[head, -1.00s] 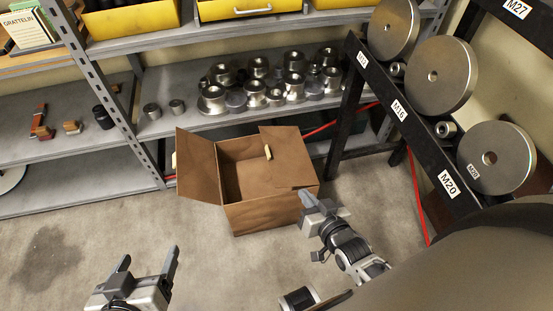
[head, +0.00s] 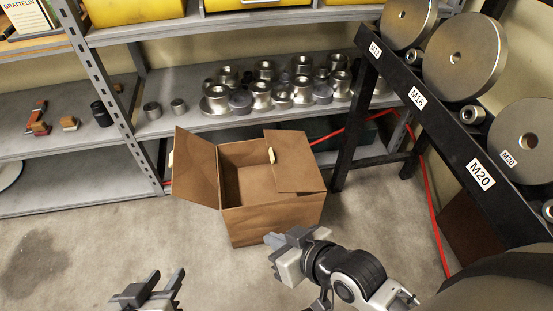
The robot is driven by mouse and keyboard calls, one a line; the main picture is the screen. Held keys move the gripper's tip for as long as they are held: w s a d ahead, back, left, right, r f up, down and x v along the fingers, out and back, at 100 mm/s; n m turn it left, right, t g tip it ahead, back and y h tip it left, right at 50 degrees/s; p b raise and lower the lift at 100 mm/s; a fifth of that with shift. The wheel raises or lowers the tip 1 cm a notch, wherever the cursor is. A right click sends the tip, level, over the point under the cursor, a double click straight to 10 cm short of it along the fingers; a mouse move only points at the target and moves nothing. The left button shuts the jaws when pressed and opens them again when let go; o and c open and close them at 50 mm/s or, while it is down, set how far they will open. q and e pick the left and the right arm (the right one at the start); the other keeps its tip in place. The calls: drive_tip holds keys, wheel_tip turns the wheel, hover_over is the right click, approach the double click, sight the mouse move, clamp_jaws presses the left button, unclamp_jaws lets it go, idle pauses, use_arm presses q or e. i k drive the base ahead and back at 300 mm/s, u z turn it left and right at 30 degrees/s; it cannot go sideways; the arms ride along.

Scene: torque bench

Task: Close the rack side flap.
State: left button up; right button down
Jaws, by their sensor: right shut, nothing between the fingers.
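The open brown cardboard box (head: 275,222) stands on the floor in front of the shelf. Its right flap (head: 298,165), on the side of the black rack, lies over the right part of the opening and has a small cream tab (head: 271,155) at its inner edge. Its left flap (head: 195,168) stands open outward, with a cream tab (head: 171,160) at its outer edge. My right gripper (head: 278,243) is shut and empty, in front of the box's lower front in this view. My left gripper (head: 165,282) is open and empty, at the bottom left, apart from the box.
The black rack (head: 430,105) with large steel discs stands at the right. A grey shelf (head: 200,124) with several metal parts runs behind the box. A red hose (head: 433,210) lies by the rack. The floor (head: 90,235) to the left is clear.

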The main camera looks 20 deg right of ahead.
sight(295, 167)
drive_tip(key=k, duration=1.15)
drive_tip(key=u, duration=0.75)
drive_tip(key=i, duration=1.1)
drive_tip(key=z, duration=0.3)
drive_tip(key=i, duration=0.95)
drive_tip(key=z, duration=1.3)
drive_tip(key=i, duration=0.25)
drive_tip(key=z, duration=0.15)
